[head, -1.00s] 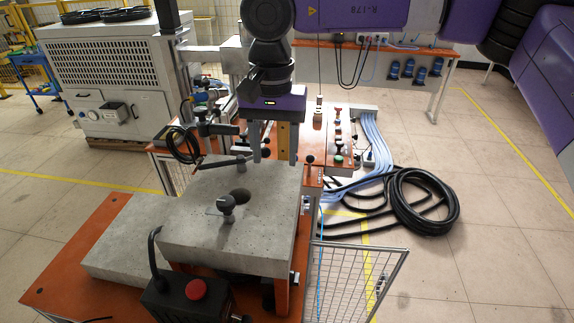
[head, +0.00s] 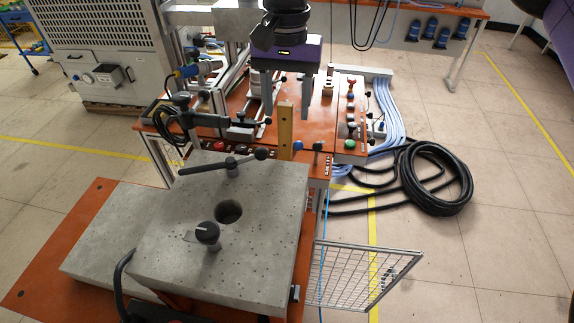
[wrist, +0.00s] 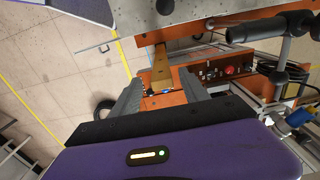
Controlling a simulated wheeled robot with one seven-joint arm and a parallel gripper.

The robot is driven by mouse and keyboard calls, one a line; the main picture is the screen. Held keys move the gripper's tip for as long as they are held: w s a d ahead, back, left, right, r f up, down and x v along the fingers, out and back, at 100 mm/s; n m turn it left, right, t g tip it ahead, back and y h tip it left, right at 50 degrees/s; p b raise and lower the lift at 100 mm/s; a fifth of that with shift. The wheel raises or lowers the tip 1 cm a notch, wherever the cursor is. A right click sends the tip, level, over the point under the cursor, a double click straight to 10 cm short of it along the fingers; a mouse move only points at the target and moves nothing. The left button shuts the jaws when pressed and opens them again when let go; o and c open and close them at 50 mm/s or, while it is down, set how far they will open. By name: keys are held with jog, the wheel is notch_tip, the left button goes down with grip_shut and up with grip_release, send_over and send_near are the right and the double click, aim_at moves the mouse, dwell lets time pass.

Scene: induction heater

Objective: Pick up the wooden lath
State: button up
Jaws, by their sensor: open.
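The wooden lath (head: 285,135) is a narrow yellow-brown strip, standing upright at the far edge of the grey stone slab. My gripper (head: 286,112) is open, fingers pointing down, above and around the lath's upper end as the head view shows it. In the wrist view the lath (wrist: 161,70) shows in the gap between the two fingertips (wrist: 160,88), with clear space on both sides. Neither finger appears to touch it. I cannot tell how deep the lath reaches between the fingers.
The slab (head: 160,250) carries a black knob (head: 207,233), a hole and a dark lever (head: 222,165). Behind is an orange bench (head: 325,130) with buttons and clamps.

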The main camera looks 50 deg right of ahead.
aim_at(285, 133)
notch_tip(285, 133, down, 7)
jog(key=shift+w+f+p, duration=0.15)
jog(key=shift+f+p, duration=0.05)
jog(key=shift+p, duration=1)
grip_shut()
dwell(0.6)
